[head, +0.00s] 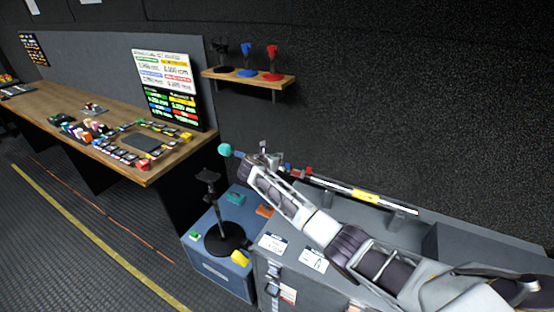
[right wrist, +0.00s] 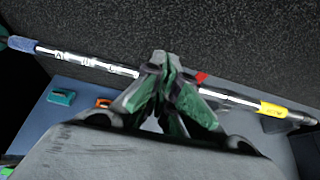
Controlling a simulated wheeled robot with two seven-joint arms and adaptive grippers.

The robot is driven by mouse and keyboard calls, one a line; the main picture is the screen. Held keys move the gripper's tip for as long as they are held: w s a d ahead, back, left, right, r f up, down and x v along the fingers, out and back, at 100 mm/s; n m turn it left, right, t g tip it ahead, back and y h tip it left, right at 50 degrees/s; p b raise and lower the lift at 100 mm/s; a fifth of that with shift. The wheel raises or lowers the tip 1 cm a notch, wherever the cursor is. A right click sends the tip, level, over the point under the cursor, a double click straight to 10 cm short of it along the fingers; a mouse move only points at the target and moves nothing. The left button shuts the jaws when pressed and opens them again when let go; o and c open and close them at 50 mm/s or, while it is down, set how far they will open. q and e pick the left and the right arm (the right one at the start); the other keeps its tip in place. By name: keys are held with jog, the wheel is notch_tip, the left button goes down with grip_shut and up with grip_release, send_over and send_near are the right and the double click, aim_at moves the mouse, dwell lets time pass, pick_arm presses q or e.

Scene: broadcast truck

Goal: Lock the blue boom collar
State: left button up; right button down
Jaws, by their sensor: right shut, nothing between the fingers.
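A boom pole lies across the grey case, with a yellow band (head: 365,196) and a red part (head: 289,168). In the right wrist view the silver pole has a blue knurled section (right wrist: 22,45) at its far left, a red part (right wrist: 201,77) just right of the fingers, and a yellow band (right wrist: 272,108). The blue section appears in the head view (head: 239,154) near the teal end. My right gripper (head: 265,150) is over the pole between blue and red. Its fingertips (right wrist: 165,60) are together and empty; they cover part of the pole. My left gripper is out of view.
A blue case (head: 215,268) holds a black round-based stand (head: 225,238). A wall shelf (head: 250,79) holds black, blue and red items. A wooden desk (head: 60,97) with small gear and a sign board (head: 168,85) stand at left. The floor at left is open.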

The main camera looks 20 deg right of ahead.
jog(key=shift+s+a+r, duration=0.2)
jog(key=shift+s+r, duration=0.05)
jog(key=shift+r, duration=0.4)
